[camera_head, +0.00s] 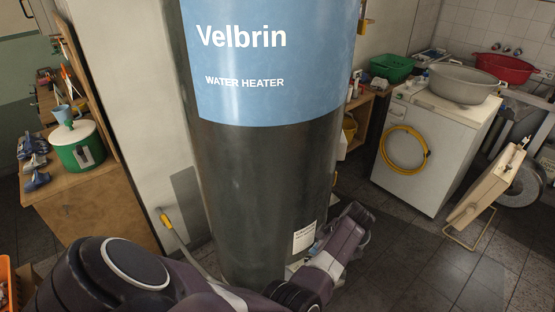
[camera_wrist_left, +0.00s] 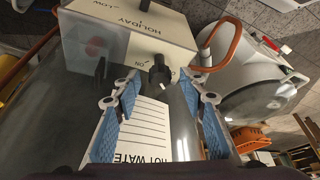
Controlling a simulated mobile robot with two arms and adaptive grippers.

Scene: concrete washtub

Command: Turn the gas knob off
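The water heater (camera_head: 262,165) is a tall dark cylinder with a blue Velbrin band in the head view. In the left wrist view, a white control box (camera_wrist_left: 105,32) marked LOW, HOLIDAY and ON is fixed to it. A small black knob (camera_wrist_left: 160,73) sticks out beside the ON marking. My left gripper (camera_wrist_left: 161,82) is open, with its blue-padded fingers on either side of the knob and a gap to each; I cannot tell how deep the knob sits between them. In the head view my left gripper (camera_head: 350,228) is low beside the heater, and the knob is hidden. My right gripper is out of view.
A copper pipe (camera_wrist_left: 228,45) curves close to the box's right side in the left wrist view. In the head view, a wooden cabinet (camera_head: 85,215) stands left and a white washing machine (camera_head: 435,150) right. The tiled floor (camera_head: 410,255) between heater and machine is clear.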

